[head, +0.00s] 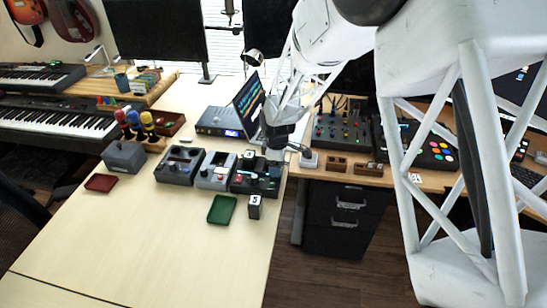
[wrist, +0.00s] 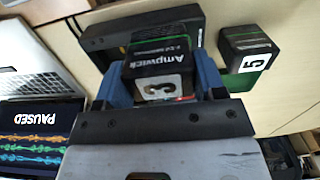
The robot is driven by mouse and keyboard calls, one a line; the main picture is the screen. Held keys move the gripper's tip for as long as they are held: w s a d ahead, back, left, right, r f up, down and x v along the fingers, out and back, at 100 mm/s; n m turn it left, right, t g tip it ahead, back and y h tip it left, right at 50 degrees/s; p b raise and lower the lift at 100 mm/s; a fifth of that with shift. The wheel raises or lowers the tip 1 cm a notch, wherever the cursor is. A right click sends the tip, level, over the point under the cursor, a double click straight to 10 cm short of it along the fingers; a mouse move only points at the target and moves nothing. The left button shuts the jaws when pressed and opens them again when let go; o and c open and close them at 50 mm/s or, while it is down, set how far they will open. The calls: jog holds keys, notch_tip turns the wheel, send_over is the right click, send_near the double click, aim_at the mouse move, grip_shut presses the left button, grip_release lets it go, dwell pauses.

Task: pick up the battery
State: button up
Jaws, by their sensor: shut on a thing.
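My gripper (wrist: 165,72) has its two blue fingers on either side of a black battery (wrist: 158,62) marked "Ampwick", with a white number label that looks like a 3. It is shut on this battery. In the head view my gripper (head: 276,158) is over the right-hand black device (head: 242,188), and the held battery is hard to make out there. The device also shows behind the battery in the wrist view (wrist: 100,38). I cannot tell whether the battery is clear of it. A second battery (head: 255,208), labelled 5, stands apart near the table edge; it also shows in the wrist view (wrist: 247,52).
A green tray (head: 222,210) lies left of the second battery. A grey device (head: 216,171), another dark device (head: 180,166), a grey block (head: 124,157) and a red tray (head: 100,183) stand leftward. A laptop (head: 248,103) is behind. The front tabletop is clear.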

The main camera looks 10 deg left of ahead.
jog(key=s+d, duration=0.3)
jog(key=s, duration=0.4)
jog(key=shift+s+d+r, duration=0.2)
jog(key=shift+s+r, duration=0.15)
jog(key=shift+r, duration=0.05)
jog(key=shift+w, duration=0.1)
dwell(0.5)
